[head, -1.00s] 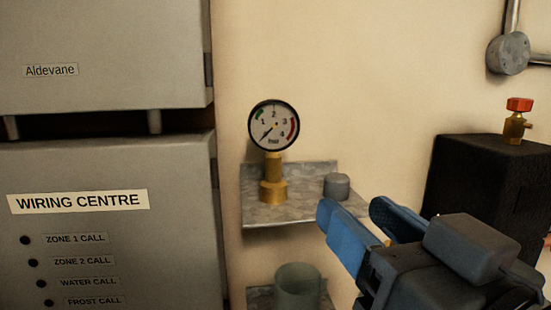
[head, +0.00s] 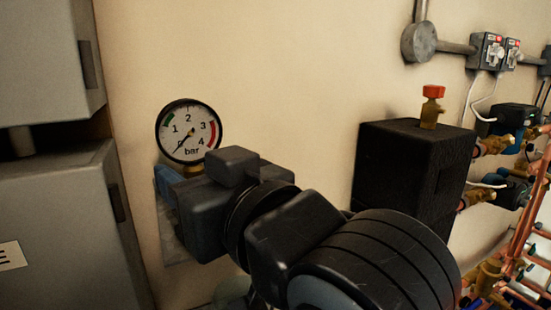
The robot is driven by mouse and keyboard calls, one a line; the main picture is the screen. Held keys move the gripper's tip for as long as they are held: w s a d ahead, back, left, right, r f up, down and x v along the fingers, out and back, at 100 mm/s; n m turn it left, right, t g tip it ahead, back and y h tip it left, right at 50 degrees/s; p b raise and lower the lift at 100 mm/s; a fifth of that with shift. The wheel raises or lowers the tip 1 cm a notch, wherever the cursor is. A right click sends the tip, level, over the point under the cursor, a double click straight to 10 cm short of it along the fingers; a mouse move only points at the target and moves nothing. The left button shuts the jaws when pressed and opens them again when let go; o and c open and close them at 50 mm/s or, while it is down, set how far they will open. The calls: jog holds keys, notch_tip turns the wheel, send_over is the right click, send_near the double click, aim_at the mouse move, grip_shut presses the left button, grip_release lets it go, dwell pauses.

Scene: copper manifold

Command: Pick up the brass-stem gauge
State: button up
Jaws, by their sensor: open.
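The brass-stem gauge (head: 188,131) stands upright against the wall in the head view. It has a round white dial in a black rim, with green and red marks. Only the top of its brass stem shows below the dial; the rest is hidden behind my gripper (head: 172,182). My gripper is open and in front of the stem, below the dial. One blue finger shows at the left of the stem; the other finger is hidden. I cannot tell whether the fingers touch the stem. The grey shelf (head: 177,245) under the gauge is mostly hidden.
Grey cabinets (head: 50,210) stand close on the left. A black block (head: 400,180) with a red-capped brass valve (head: 432,107) is on the right. Copper pipes (head: 505,260) and valves fill the far right. The wall above is mostly bare.

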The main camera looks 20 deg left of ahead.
jog(key=shift+w+a, duration=0.1)
jog(key=shift+a, duration=0.15)
jog(key=shift+c, duration=0.4)
grip_shut()
